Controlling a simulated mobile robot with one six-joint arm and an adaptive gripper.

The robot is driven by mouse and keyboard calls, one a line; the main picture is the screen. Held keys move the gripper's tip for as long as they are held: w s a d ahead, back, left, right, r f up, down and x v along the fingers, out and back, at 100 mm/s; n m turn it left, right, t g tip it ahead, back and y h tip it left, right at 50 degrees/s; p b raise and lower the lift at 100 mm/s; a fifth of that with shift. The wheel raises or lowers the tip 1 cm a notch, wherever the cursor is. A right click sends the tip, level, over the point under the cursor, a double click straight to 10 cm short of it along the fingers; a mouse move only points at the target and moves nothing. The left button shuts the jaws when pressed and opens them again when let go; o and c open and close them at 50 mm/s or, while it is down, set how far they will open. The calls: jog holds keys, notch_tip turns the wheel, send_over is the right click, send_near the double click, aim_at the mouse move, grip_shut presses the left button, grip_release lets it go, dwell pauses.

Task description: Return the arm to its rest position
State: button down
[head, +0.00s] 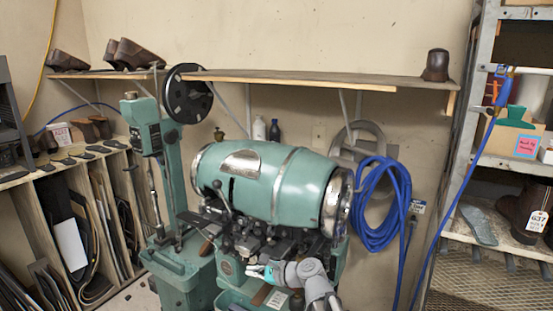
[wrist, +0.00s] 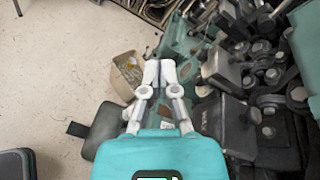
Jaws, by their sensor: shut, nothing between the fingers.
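My gripper (wrist: 159,72) is shut and empty, with its white fingertips together in the wrist view. It hangs over the floor beside the green machine's base. In the head view my gripper (head: 254,271) is small, low in the picture, in front of the lower part of the green sole stitcher (head: 275,185). My arm reaches in from the bottom edge there. The stitcher's dark metal mechanism (wrist: 265,70) lies close to the right of my gripper in the wrist view. I cannot tell whether any part touches it.
A tan bin (wrist: 125,70) lies below, left of the fingers. Floor (wrist: 60,50) is clear further left. Blue hose (head: 390,200) hangs on the wall right of the stitcher. A metal shelf (head: 485,160) stands at right, a wooden rack (head: 105,215) at left.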

jog(key=s+d+f+n+g+h+b, duration=0.1)
jog(key=s+d+f+n+h, duration=0.3)
jog(key=d, duration=0.4)
jog(key=s+d+f+n+g+h+b, duration=0.1)
jog(key=s+d+f+n+g+h, duration=0.2)
jog(key=d+f+n, duration=0.4)
jog(key=s+d+f+n+g+h+b, duration=0.2)
jog(key=s+d+f+n+h, duration=0.2)
jog(key=d, duration=0.5)
notch_tip(320, 180, down, 2)
jog(key=shift+s+f+n+h, duration=0.1)
jog(key=shift+s+n+h, duration=0.3)
jog(key=shift+n+h, duration=0.5)
